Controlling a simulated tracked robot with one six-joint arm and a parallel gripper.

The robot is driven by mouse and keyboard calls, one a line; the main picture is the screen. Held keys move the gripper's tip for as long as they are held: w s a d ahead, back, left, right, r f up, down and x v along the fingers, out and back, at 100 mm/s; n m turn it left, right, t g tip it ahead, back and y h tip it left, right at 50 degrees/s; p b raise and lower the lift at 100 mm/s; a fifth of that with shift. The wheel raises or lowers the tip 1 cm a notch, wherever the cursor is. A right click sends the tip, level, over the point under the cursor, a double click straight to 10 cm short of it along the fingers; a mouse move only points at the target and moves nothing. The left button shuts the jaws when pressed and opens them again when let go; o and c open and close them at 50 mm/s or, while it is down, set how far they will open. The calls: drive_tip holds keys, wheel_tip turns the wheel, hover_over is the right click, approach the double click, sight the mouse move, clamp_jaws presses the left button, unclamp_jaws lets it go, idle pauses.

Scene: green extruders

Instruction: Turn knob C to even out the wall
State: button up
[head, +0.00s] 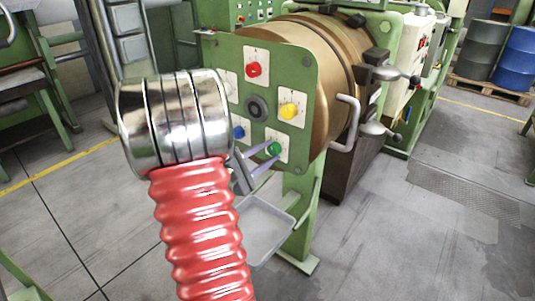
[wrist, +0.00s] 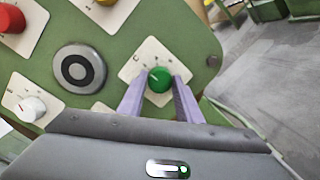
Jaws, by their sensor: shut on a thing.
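Knob C is the green knob (wrist: 159,79) on a white plate marked with a C; in the head view the green knob (head: 274,148) is at the panel's lower right. My gripper (wrist: 160,90) is shut on it, one purple-grey finger on each side. In the head view my gripper (head: 268,157) reaches in from behind the tube. The red corrugated tube (head: 201,232) hangs from a shiny metal die (head: 176,118) in the foreground. Its surface is ribbed; I cannot tell its wall thickness from here.
The green panel (head: 232,58) also carries a red knob (head: 254,69), a yellow knob (head: 288,110), a blue knob (head: 238,131), a white knob (wrist: 30,109) and a central grey disc (wrist: 79,69). A bent handle (head: 346,125) juts out right of the panel. Open floor lies to the right.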

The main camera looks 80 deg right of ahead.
drive_tip(key=c, duration=0.3)
drive_tip(key=shift+f+n, duration=0.1)
drive_tip(key=shift+n, duration=0.3)
drive_tip(key=n, duration=0.3)
drive_tip(key=shift+f+n+h, duration=0.1)
drive_tip(key=shift+n+h, duration=0.4)
drive_tip(key=shift+n, duration=1.6)
drive_tip(key=o, duration=1)
drive_tip(key=shift+o, duration=0.2)
